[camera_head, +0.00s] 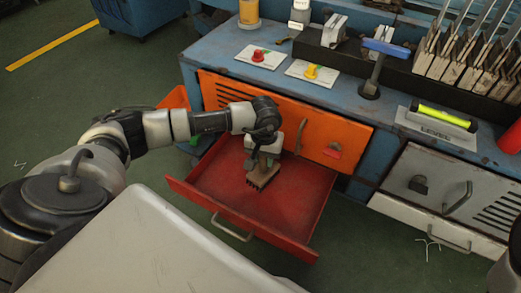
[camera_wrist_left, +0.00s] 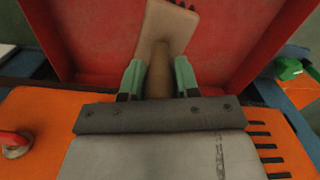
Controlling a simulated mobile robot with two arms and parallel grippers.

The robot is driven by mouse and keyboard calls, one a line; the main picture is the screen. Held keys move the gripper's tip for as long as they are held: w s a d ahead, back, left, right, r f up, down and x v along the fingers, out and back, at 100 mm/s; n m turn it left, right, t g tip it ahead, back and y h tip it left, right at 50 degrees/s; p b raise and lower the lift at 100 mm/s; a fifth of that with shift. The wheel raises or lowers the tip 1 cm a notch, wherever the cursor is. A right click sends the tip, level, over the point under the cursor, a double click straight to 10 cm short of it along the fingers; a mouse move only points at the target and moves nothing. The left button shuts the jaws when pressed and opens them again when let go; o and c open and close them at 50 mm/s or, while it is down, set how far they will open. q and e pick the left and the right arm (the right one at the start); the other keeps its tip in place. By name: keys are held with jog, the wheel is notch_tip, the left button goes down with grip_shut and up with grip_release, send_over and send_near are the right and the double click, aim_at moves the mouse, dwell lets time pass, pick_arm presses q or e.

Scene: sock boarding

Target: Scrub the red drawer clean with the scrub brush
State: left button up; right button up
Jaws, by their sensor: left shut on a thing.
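The red drawer (camera_head: 292,205) is pulled out of the blue workbench, below an orange door. Its inner floor shows some darker, worn-looking patches. My left gripper (camera_head: 264,158) is over the drawer's inside, toward its back. It is shut on the handle of the scrub brush (camera_head: 263,177), with the bristles pointing down at the drawer floor. I cannot tell for sure whether they touch it. In the left wrist view the wooden brush (camera_wrist_left: 166,28) sits between the green fingertips (camera_wrist_left: 158,80), with the red drawer (camera_wrist_left: 95,40) behind it. My right gripper is not in view.
The orange door (camera_head: 340,130) stands right behind the drawer. The blue bench top (camera_head: 345,97) holds a red button, a yellow knob, a blue-handled tool (camera_head: 377,65) and a yellow-green level (camera_head: 443,118). A grey cabinet (camera_head: 440,185) is at right. Green floor (camera_head: 75,95) is clear at left.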

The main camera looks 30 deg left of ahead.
pick_arm(q)
jog(key=shift+r+p, duration=0.6)
jog(key=shift+r, duration=0.55)
